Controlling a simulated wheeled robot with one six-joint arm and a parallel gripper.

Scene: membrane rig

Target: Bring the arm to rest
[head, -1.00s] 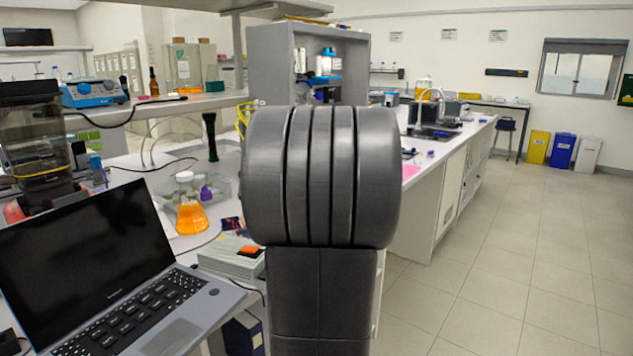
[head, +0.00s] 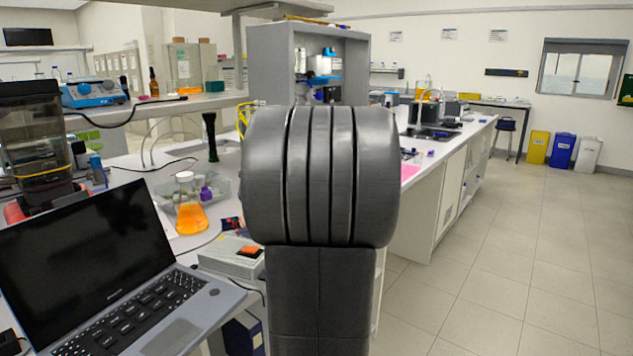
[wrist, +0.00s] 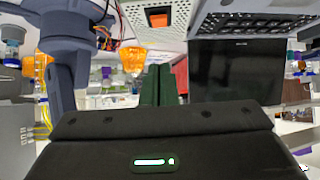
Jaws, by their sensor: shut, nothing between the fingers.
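My gripper (wrist: 159,72) shows in the wrist view as two dark green fingers side by side, shut with nothing between them. They stand beyond its dark body with a green light. The wrist view is upside down. A large dark grey part of my own arm (head: 320,180) stands upright in the middle of the head view and hides what lies behind it. My gripper does not show in the head view. In the wrist view the fingers appear between the orange flask (wrist: 132,60) and the laptop (wrist: 235,72), apart from both.
On the bench at left in the head view are the open laptop (head: 85,240), the orange flask (head: 190,212) and a white box with an orange top (head: 232,258). A grey shelf unit (head: 270,60) stands behind. The tiled floor (head: 500,250) at right is clear up to the bins (head: 562,150).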

